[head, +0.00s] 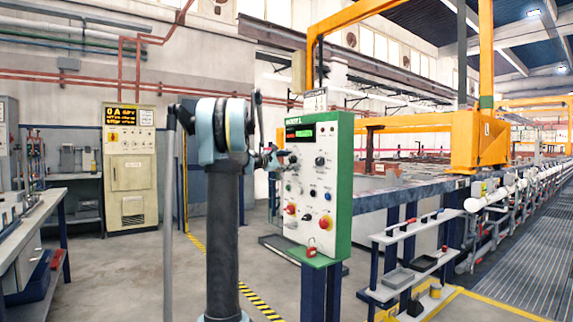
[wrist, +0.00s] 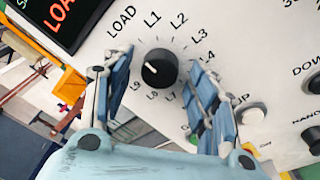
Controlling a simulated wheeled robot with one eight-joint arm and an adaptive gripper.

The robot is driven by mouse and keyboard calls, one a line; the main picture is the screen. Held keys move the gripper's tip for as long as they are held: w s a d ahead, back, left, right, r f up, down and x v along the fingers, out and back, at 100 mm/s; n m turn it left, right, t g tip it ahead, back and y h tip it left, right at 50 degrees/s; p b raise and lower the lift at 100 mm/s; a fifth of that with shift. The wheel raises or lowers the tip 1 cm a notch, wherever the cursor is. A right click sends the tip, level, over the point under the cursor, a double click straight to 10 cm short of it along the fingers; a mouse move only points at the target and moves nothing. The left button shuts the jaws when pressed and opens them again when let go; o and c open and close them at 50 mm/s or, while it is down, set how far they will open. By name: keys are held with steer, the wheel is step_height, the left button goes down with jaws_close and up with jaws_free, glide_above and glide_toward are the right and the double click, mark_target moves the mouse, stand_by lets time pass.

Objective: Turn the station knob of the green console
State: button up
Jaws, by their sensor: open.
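The green console (head: 343,205) stands right of my arm in the head view, with a white front panel of knobs, buttons and a display. In the wrist view the black station knob (wrist: 164,76) is ringed by labels such as LOAD, L1 and L2. Its white mark points left and slightly up in the picture. My gripper (wrist: 158,62) is open, with one blue finger on each side of the knob and visible gaps between. In the head view my gripper (head: 289,158) is close to the panel's left part and hides some of it; contact cannot be told.
In the wrist view, a lit display (wrist: 62,20) is upper left and a white button (wrist: 251,115) lies beside the right finger. A red padlock (head: 311,247) is under the panel. A shelf rack (head: 418,236) stands right, a workbench (head: 35,225) left, with floor between.

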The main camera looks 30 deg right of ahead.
steer(key=shift+c, duration=0.6)
steer(key=c, duration=1)
steer(key=shift+o, duration=0.2)
steer(key=shift+m, duration=0.3)
steer(key=shift+f+m+h, duration=0.1)
steer(key=shift+m+h, duration=0.3)
steer(key=shift+m, duration=2.3)
steer(key=o, duration=1.1)
